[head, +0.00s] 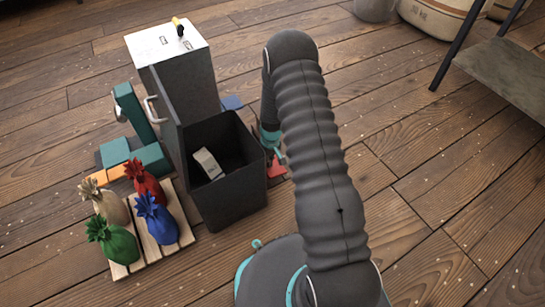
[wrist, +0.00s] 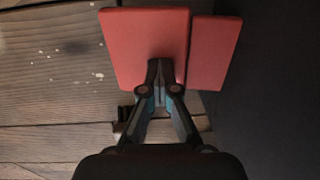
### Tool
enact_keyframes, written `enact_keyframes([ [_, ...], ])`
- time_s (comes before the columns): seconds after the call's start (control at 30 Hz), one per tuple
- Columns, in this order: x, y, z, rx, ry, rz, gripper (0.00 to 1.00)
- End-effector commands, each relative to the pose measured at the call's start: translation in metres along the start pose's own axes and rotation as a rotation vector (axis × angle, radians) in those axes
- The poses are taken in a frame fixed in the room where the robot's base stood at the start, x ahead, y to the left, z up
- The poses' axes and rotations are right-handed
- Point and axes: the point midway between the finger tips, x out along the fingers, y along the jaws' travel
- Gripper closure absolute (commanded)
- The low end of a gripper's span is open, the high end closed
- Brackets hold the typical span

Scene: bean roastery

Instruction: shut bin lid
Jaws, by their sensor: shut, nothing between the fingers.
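The dark grey bin (head: 238,190) stands open on the floor in the head view, with a pale box (head: 208,163) inside. A dark panel, which looks like its lid (head: 168,112), stands upright along the bin's left side, with a pale handle (head: 152,108) on its outer face. My gripper (wrist: 158,68) is shut and empty in the wrist view, pointing at red flat blocks. In the head view it is mostly hidden behind my arm, low at the bin's right side. A dark surface, probably the bin wall, fills the right of the wrist view.
Red blocks (wrist: 150,30) lie by the bin's right side. A grey cabinet (head: 190,80) with a white top stands behind. A pallet (head: 122,269) with several coloured sacks, teal blocks (head: 153,160) and a teal post (head: 134,112) are left. A bench (head: 505,75) is far right; floor between is clear.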

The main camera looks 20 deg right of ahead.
Motion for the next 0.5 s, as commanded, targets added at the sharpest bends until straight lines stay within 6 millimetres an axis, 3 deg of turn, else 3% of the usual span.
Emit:
enact_keyframes([
  [0.5,0.0052,0.0004,0.0055,0.007,-0.011,-0.005,1.0],
])
